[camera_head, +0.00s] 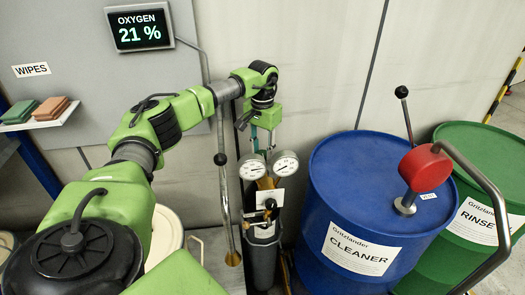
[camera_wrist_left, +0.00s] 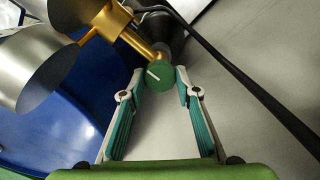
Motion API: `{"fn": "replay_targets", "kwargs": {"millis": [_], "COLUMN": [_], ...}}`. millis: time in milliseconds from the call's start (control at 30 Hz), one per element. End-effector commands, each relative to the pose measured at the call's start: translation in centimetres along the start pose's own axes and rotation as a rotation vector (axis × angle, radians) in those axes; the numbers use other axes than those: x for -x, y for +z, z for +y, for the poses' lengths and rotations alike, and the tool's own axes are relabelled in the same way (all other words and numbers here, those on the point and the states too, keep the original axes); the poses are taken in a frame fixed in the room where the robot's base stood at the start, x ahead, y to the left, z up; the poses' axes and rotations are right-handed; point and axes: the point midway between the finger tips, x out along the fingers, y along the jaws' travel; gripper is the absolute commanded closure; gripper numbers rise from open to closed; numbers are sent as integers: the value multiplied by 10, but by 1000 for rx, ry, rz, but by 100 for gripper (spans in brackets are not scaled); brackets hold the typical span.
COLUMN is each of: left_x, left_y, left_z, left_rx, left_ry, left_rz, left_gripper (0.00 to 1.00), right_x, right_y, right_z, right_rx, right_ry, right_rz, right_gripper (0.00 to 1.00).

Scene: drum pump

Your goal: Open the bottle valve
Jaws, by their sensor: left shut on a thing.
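The bottle valve is a round green knob (camera_wrist_left: 159,77) with a white mark, on a brass fitting (camera_wrist_left: 140,45) in the left wrist view. My left gripper (camera_wrist_left: 164,74) has its fingertips on either side of the knob and is shut on it. In the head view, my left gripper (camera_head: 262,143) points down above the gas bottle (camera_head: 263,262), just behind two round gauges (camera_head: 252,168). The knob is hidden there. The white mark runs diagonally across the knob. My right gripper is not in view.
A blue cleaner drum (camera_head: 342,185) with a red-handled pump (camera_head: 424,168) stands right of the bottle, with a green rinse drum (camera_head: 477,150) beyond. A metal pipe (camera_head: 223,190) stands left of the bottle. An oxygen display (camera_head: 139,28) reads 21 %.

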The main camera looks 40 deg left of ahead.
Motion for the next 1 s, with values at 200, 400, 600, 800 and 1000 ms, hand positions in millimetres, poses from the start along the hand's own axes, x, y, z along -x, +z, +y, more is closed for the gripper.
{"fn": "replay_targets", "kwargs": {"millis": [200, 400, 600, 800, 1000], "left_x": [2, 2, 2, 1, 1], "left_y": [-1, -1, -1, -1, 0], "left_z": [0, 0, 0, 0, 0], "left_rx": [-34, -40, -39, -39, -38], "left_ry": [0, 0, 0, 0, 0], "left_rz": [5, 5, 5, 3, 2], "left_gripper": [92, 92, 92, 53, 53], "right_x": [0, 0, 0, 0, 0], "right_y": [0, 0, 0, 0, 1], "right_z": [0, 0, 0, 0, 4], "right_rx": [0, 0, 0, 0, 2], "right_ry": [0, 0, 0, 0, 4], "right_rz": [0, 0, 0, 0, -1], "right_gripper": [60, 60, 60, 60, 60]}}
